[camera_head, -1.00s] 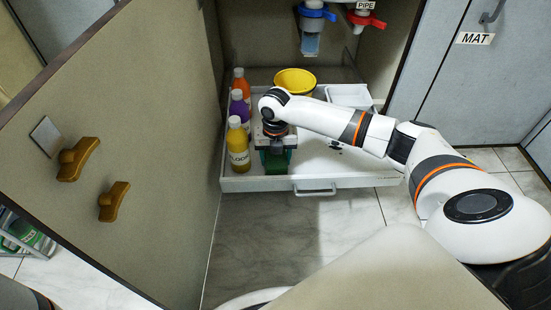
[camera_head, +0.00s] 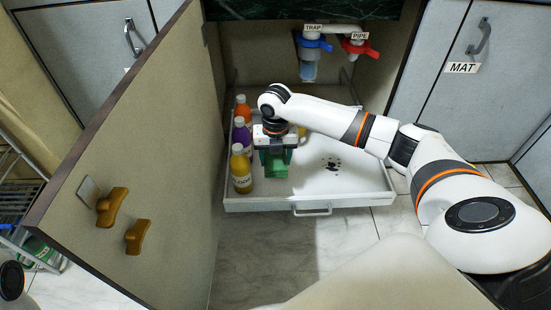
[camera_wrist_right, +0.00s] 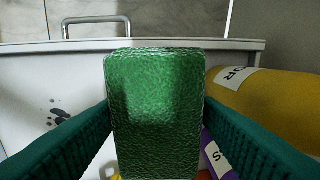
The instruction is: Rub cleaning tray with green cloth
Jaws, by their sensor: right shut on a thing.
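My right gripper (camera_head: 275,150) is shut on the green cloth (camera_head: 275,168), a thick block-like pad. In the right wrist view the cloth (camera_wrist_right: 155,115) sits between the two green fingers. The white cleaning tray (camera_head: 352,190) is pulled out under the cabinet. The cloth is over its left part, beside the bottles; I cannot tell whether it touches the tray floor. Dark spots (camera_head: 332,164) mark the tray floor right of the cloth; they also show in the right wrist view (camera_wrist_right: 58,118). My left gripper is not in view.
Orange (camera_head: 243,108), purple (camera_head: 241,135) and yellow (camera_head: 241,170) bottles stand along the tray's left side; the yellow one is close to the gripper. An open cabinet door (camera_head: 160,150) stands on the left. Pipes with blue (camera_head: 314,44) and red (camera_head: 360,46) valves hang above.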

